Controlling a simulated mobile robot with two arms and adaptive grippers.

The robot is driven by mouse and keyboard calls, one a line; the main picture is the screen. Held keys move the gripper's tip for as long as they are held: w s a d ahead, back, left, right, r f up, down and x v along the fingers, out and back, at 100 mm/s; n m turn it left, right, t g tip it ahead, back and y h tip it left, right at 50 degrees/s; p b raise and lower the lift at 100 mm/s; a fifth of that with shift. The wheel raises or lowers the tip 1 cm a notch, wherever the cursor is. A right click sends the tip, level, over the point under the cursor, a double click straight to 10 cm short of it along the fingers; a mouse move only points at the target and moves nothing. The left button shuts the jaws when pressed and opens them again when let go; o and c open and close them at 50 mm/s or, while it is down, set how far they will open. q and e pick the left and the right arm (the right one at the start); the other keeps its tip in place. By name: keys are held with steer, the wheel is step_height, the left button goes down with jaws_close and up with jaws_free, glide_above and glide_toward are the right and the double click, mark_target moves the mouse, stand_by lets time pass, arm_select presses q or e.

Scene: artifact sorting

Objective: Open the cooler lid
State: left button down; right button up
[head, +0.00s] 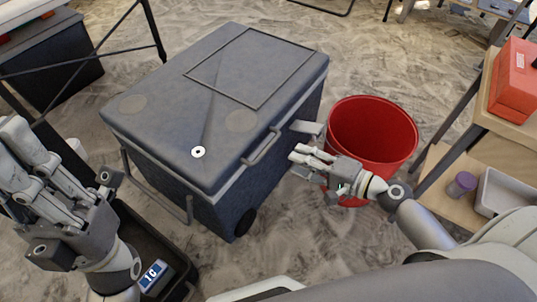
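The blue-grey cooler (160,100) stands on the floor in the middle of the head view. Its lid (200,75) is shut flat on the body. A bar handle (262,148) is at the lid's right front edge. My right gripper (303,144) is just right of this handle, beside the cooler's right side. Its fingers look spread and empty, with a small apparent gap to the handle; whether any finger touches the cooler cannot be told. My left gripper (65,160) is at the lower left, apart from the cooler, fingers spread and empty.
A red bucket (375,125) stands right of the cooler, behind my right gripper. A wooden shelf unit (447,195) with a red box (515,80) is at the right edge. A black tray (135,225) is at lower left. Open floor lies beyond the cooler.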

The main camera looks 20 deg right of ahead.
mark_target(269, 146)
steer(key=x, duration=1)
steer(key=shift+w+a, duration=0.2)
steer(key=shift+w, duration=0.15)
jaws_close()
